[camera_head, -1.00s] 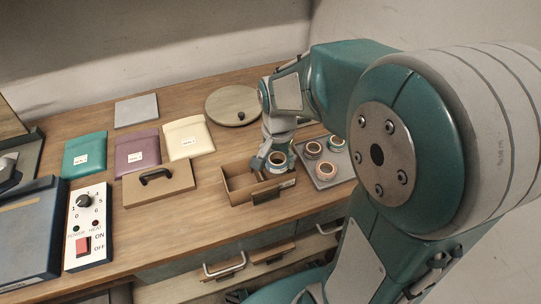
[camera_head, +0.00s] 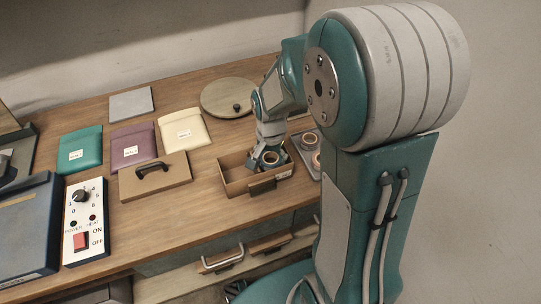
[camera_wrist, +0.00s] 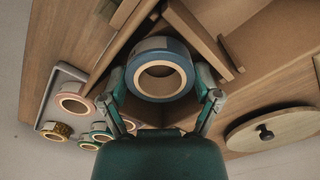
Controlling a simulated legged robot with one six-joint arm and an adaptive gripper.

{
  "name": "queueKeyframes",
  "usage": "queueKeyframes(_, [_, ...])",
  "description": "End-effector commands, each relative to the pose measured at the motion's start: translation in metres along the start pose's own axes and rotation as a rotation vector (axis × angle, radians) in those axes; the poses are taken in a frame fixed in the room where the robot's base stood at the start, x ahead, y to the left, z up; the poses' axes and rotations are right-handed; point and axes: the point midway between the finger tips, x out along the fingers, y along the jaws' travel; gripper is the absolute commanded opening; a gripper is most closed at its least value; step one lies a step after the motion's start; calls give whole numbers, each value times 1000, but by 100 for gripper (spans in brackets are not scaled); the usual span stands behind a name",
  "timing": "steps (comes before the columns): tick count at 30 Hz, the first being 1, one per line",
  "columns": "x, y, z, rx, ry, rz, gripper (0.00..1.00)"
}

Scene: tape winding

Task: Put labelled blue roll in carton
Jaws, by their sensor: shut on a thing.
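The blue roll (camera_wrist: 160,92) has a pale brown inner ring and a pale grey patch on its upper side in the wrist view. My gripper (camera_wrist: 160,76) is shut on it, one finger on each side. In the head view my gripper (camera_head: 266,160) and the roll (camera_head: 282,157) are at the right part of the open brown carton (camera_head: 228,180). The roll overlaps the carton's opening; how deep it sits is not clear. The carton's walls (camera_wrist: 203,35) are close to the roll in the wrist view.
A grey tray (camera_wrist: 52,82) with several other rolls stands right of the carton in the head view. A brown lid with a black handle (camera_head: 155,180) lies left of it. A round wooden lid (camera_head: 228,95) lies behind. Open wood shows between pouches and round lid.

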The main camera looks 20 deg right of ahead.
Motion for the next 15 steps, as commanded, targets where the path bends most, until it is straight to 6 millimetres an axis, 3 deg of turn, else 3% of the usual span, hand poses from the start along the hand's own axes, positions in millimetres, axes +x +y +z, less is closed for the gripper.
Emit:
queueKeyframes(11, [8, 0, 0, 0, 0, 0, 51])
queueKeyframes(12, [8, 0, 0, 0, -1, 0, 95])
queueKeyframes(15, [8, 0, 0, 0, 0, 0, 95])
